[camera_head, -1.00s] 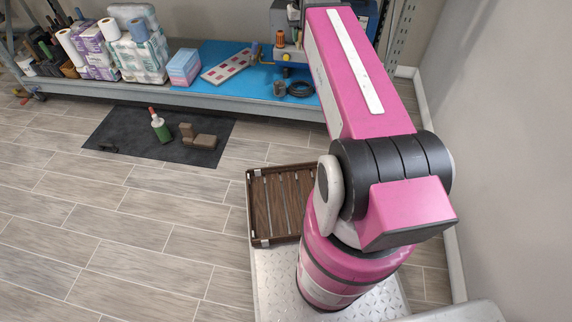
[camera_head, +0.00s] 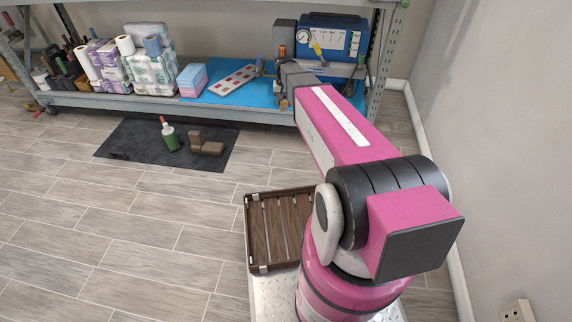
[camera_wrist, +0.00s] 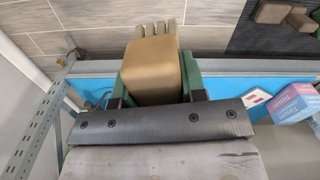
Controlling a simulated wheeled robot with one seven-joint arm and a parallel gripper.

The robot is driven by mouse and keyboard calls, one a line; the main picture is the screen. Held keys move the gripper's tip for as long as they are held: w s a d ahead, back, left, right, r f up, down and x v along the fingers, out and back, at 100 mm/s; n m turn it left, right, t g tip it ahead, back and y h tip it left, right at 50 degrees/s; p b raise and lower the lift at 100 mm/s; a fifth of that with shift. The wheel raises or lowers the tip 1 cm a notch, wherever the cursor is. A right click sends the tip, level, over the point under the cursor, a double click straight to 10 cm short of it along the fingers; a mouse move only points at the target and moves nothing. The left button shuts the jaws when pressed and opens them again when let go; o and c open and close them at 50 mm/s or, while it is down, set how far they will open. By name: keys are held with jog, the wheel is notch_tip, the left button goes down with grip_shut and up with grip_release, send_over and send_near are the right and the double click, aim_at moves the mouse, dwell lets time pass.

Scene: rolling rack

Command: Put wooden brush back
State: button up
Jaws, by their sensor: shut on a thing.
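The wooden brush (camera_wrist: 153,82) is a tan block with pale tufts at its far end, seen in the wrist view. My gripper (camera_wrist: 158,68) is shut on it, with a green finger on each side. The brush is over the front part of the shelf in that view; I cannot tell whether it touches anything. In the head view my arm hides the brush and the fingers.
The blue-topped shelf (camera_head: 225,97) holds a tissue box (camera_head: 192,80), paper packs (camera_head: 150,68) and a blue machine (camera_head: 335,40). A black mat (camera_head: 135,140) carries a green bottle (camera_head: 170,136) and brown blocks (camera_head: 206,145). A slatted crate (camera_head: 262,267) is beside my arm.

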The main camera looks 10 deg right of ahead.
jog(key=w+a+f+m, duration=0.1)
jog(key=w+f, duration=0.1)
jog(key=f, duration=0.8)
jog(key=w+a+f, duration=0.1)
jog(key=w+f, duration=0.1)
jog(key=f, duration=0.8)
jog(key=m, duration=0.1)
send_over(286, 163)
notch_tip(286, 163, down, 28)
jog(key=shift+f, duration=2)
jog(key=shift+f, duration=0.15)
jog(key=o, duration=0.8)
jog(key=shift+o, duration=0.2)
